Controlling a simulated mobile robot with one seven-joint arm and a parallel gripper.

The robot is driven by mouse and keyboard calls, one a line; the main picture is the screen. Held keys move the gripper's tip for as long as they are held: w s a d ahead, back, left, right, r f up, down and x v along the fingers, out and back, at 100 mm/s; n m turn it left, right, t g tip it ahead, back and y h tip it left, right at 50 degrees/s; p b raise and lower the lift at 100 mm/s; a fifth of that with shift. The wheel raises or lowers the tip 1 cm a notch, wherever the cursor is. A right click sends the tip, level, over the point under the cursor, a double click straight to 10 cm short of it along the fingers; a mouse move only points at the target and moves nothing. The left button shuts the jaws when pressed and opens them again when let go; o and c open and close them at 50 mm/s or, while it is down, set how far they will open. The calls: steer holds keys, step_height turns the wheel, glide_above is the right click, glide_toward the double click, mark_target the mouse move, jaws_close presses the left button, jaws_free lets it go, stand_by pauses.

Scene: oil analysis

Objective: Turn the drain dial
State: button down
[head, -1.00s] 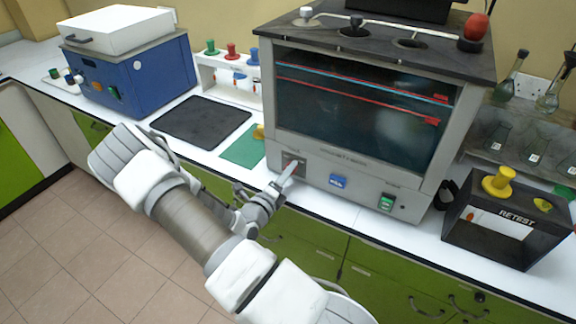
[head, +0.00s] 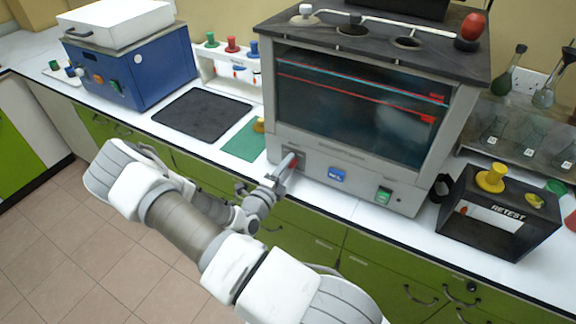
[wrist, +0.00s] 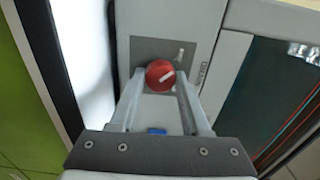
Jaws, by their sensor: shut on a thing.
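The drain dial (wrist: 160,75) is a round red knob with a white pointer mark, on a grey plate on the machine's front panel. In the wrist view it sits between my gripper's two fingertips (wrist: 160,84), and the mark slants up to the right. In the head view my gripper (head: 287,164) reaches the lower left of the grey machine (head: 350,180), and a bit of red shows at its tips. My gripper is shut on the dial. The fingers and arm hide part of the dial and its plate in the head view.
A blue button (head: 337,174) and a green switch (head: 384,194) are on the same panel. A black RETEST box (head: 500,245) stands at the right. A black mat (head: 203,115) and a green mat (head: 243,140) lie to the left. Green cabinets (head: 310,240) are below the counter.

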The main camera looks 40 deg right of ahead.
steer(key=shift+c, duration=1.9)
jaws_free()
steer(key=shift+a, duration=0.1)
steer(key=b+v, duration=0.1)
steer(key=v, duration=1.6)
steer(key=shift+s+a, duration=0.1)
steer(key=shift+s, duration=0.05)
